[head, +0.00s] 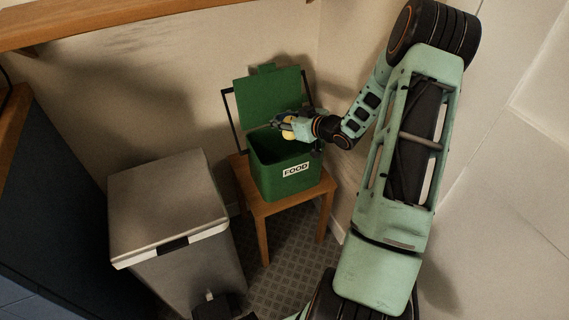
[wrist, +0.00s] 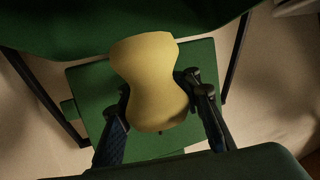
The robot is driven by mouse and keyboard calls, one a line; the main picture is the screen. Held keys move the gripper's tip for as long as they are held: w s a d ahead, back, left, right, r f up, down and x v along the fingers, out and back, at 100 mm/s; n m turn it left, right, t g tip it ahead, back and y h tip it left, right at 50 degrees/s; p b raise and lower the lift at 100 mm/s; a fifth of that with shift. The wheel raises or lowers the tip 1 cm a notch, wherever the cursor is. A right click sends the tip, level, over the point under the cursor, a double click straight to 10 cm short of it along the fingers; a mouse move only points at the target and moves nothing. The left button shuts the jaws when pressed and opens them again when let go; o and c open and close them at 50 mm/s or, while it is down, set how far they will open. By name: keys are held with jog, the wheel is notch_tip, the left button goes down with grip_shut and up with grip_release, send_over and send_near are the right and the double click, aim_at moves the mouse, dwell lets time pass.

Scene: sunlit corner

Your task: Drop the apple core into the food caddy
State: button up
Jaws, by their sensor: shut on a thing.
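The apple core (wrist: 152,85) is pale yellow and narrow at the waist, and fills the middle of the wrist view. My gripper (head: 285,127) is shut on it, with a dark finger on each side; in the wrist view the fingers (wrist: 160,100) meet its waist. In the head view the apple core (head: 288,135) shows small beside the fingers. The green food caddy (head: 270,180), labelled FOOD, stands with its lid (head: 267,97) raised at the back. My gripper holds the core over the caddy's opening, in front of the lid. The caddy's inside is mostly hidden.
The caddy stands on a small wooden stool (head: 262,208) in the corner. A grey bin (head: 165,205) with a closed lid stands to the left. A wooden shelf (head: 110,20) runs along the wall above. Walls close in behind and to the right.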

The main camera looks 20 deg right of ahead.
notch_tip(320, 180, down, 4)
jog(key=b, duration=0.2)
jog(key=shift+b, duration=0.3)
jog(key=o, duration=1.4)
jog(key=v, duration=1.2)
jog(key=shift+w+r, duration=0.1)
jog(key=shift+w, duration=0.05)
